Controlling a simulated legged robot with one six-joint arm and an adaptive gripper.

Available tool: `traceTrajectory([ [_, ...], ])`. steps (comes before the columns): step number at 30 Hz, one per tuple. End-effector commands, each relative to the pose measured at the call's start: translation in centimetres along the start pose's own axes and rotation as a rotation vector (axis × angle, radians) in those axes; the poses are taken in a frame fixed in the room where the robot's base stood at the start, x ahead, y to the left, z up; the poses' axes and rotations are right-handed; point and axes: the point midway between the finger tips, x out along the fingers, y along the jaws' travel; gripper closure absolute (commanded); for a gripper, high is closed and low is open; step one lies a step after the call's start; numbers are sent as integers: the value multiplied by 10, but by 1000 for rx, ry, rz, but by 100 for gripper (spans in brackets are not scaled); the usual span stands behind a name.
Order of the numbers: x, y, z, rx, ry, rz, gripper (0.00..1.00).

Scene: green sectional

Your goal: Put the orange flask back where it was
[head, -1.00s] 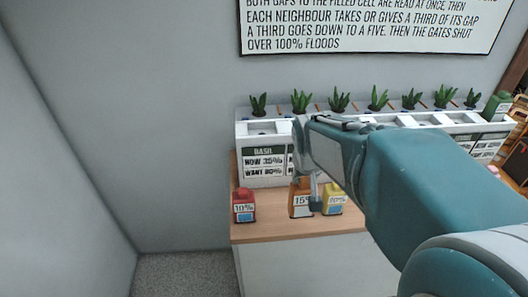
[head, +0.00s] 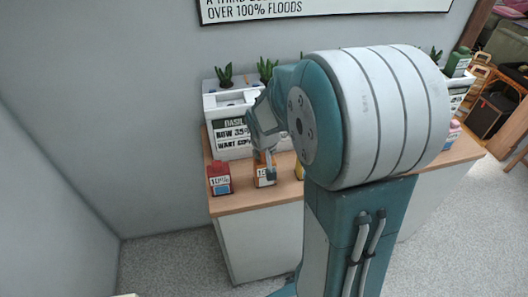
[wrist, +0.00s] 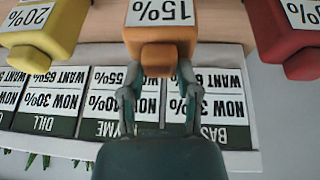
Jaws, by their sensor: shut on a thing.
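The orange flask (head: 264,180), labelled 15%, is upright at the wooden counter (head: 236,201), between the red 10% flask (head: 219,181) and the yellow flask (head: 299,171). My gripper (head: 266,160) reaches down onto its top. In the wrist view the orange flask (wrist: 163,38) is at the top centre, with the fingers of my gripper (wrist: 157,84) on both sides of its cap, shut on it. I cannot tell whether its base touches the wood. My arm hides part of the yellow flask in the head view.
A white planter (head: 225,101) with BASIL and other label cards stands behind the flasks. Small green plants (head: 225,76) rise along it. A green flask (head: 457,64) is at the far right, and a pink one (head: 454,131) sits on the counter's right end.

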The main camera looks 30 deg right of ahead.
Motion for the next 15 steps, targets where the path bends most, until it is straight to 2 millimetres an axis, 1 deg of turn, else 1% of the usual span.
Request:
traceTrajectory([
  [5, 1, 0, 0, 0, 0, 0, 100],
  [6, 1, 0, 0, 1, 0, 0, 44],
  [7, 1, 0, 0, 1, 0, 0, 31],
  [8, 1, 0, 0, 1, 0, 0, 23],
  [15, 1, 0, 0, 1, 0, 0, 23],
])
